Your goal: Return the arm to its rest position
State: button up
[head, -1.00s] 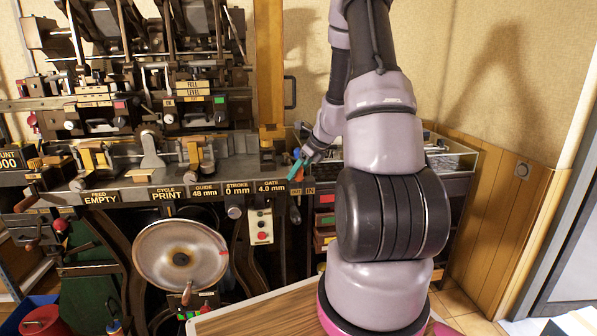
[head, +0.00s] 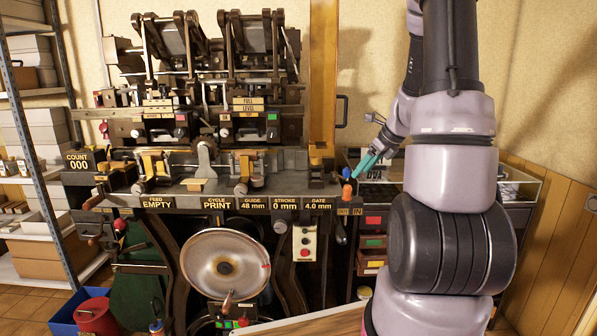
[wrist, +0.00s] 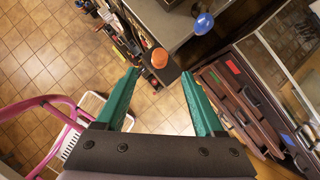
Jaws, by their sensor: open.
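My gripper (head: 366,164) has teal fingers and shows at the right end of the press in the head view. In the wrist view my gripper (wrist: 160,88) is open, with nothing between its fingers. It points down past the press corner. An orange knob (wrist: 159,58) on a dark block lies just beyond the fingertips in the wrist view, apart from them as far as I can tell. The same orange knob (head: 347,190) shows in the head view close to the fingers. A blue knob (wrist: 204,23) is farther off. My arm rises on the right of the head view.
The cam press (head: 210,190) fills the middle, with a round metal disc (head: 226,266) at its front. A drawer cabinet (head: 373,241) stands to its right. A wood-panelled wall (head: 548,240) bounds the right side. A red can (head: 97,316) is at lower left.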

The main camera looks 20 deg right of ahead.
jog(key=s+a+r+n, duration=0.7)
jog(key=a+r+n, duration=0.5)
jog(key=r, duration=0.1)
jog(key=s+a+r+n, duration=0.3)
jog(key=s+n, duration=0.4)
jog(key=s+a+r+n+t+h, duration=0.1)
jog(key=s+a+r+n, duration=0.2)
jog(key=s+n, duration=0.4)
jog(key=shift+s+a+r, duration=0.15)
jog(key=shift+s+r, duration=0.35)
jog(key=shift+r, duration=0.15)
